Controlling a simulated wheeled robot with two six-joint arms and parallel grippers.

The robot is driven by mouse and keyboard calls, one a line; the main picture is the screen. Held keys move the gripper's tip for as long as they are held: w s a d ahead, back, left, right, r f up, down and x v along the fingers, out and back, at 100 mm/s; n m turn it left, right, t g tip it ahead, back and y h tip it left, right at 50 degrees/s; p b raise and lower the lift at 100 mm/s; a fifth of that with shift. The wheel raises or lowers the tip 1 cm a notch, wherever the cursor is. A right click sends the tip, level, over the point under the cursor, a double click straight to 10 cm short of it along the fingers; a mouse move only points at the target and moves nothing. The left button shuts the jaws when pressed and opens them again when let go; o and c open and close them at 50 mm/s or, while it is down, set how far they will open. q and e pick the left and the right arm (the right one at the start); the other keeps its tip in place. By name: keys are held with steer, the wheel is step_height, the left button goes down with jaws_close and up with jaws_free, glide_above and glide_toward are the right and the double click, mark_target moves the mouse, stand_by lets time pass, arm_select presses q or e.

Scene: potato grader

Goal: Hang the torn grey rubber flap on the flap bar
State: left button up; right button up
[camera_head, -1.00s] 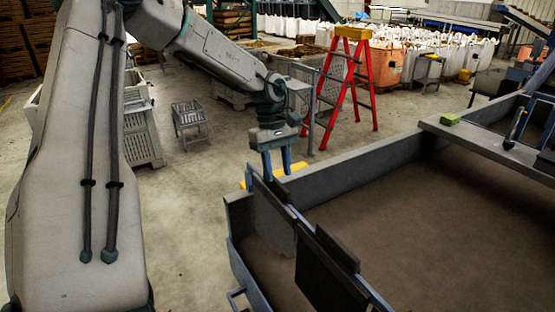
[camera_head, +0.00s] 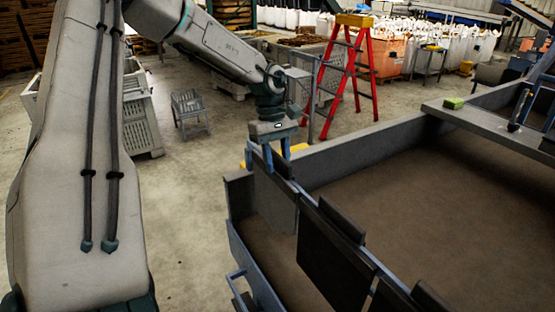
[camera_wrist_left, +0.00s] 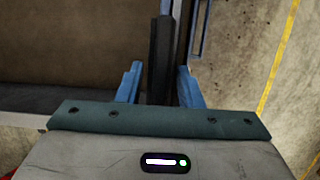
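A grey rubber flap (camera_head: 276,205) hangs down at the far end of the bar (camera_head: 303,203) along the hopper's near-left side. Its lower edge looks uneven. My left gripper (camera_head: 273,158) is over the top of this flap at the bar's end, pointing down. In the left wrist view, the two blue fingers (camera_wrist_left: 159,82) stand apart on either side of a dark upright strip (camera_wrist_left: 161,50), with gaps visible beside it. Whether that strip is the flap's top or the bar is unclear. My right gripper is not in view.
Dark flaps (camera_head: 332,262) hang further along the bar. The hopper (camera_head: 375,141) is brown inside with grey walls. A green block (camera_head: 453,103) lies on a grey ledge (camera_head: 490,125).

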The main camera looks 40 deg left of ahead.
arm_select(q)
jaws_close()
steer(key=shift+r, duration=0.1)
steer(key=shift+w+r, duration=0.1)
steer(key=shift+a+r, duration=0.15)
steer(key=shift+r, duration=0.25)
steer(key=shift+d+p+v, duration=0.15)
steer(key=shift+p+v, duration=0.1)
steer(key=shift+v, duration=0.5)
steer(key=shift+d+p+v, duration=0.2)
steer(key=shift+p+v, duration=0.05)
steer(key=shift+v, duration=0.5)
steer(key=s+a+b, duration=0.1)
steer(key=s+a, duration=0.1)
steer(key=s, duration=0.8)
steer(key=shift+a, duration=0.35)
steer(key=shift+w+r, duration=0.1)
